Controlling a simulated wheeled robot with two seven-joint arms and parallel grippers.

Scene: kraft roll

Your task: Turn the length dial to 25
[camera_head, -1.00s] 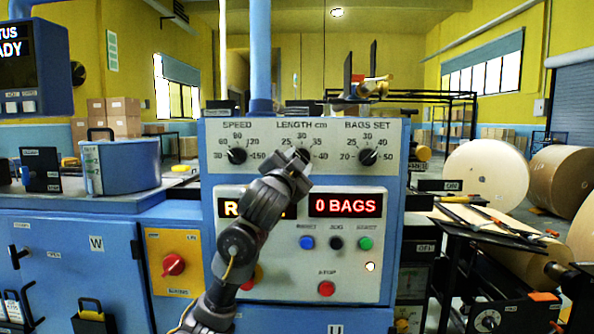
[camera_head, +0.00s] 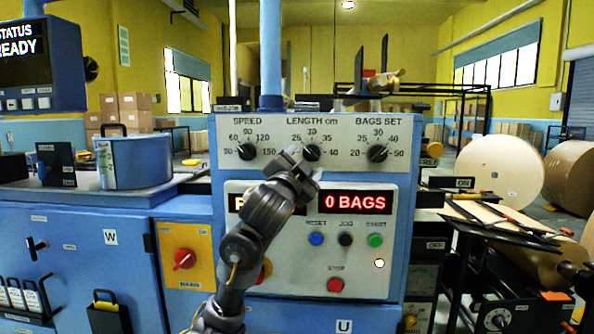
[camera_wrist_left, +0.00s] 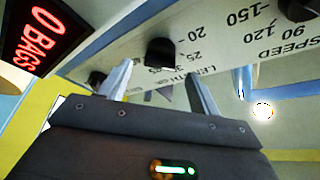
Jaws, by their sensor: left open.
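The length dial (camera_head: 312,152) is a black knob under the "LENGTH cm" scale, in the middle of the panel's top row. Its pointer setting is not readable. My left gripper (camera_head: 296,160) is at its lower left in the head view, partly in front of the panel. In the left wrist view the length dial (camera_wrist_left: 160,52) shows beyond and between the two spread fingers of my left gripper (camera_wrist_left: 160,85). The fingers are open and empty; whether they touch the knob I cannot tell. My right gripper is not in view.
The speed dial (camera_head: 247,151) and bags set dial (camera_head: 377,152) flank the length dial. Below are a red "0 BAGS" display (camera_head: 356,200), blue, black and green buttons, and a red stop button (camera_head: 335,285). A blue post (camera_head: 270,50) rises behind the panel.

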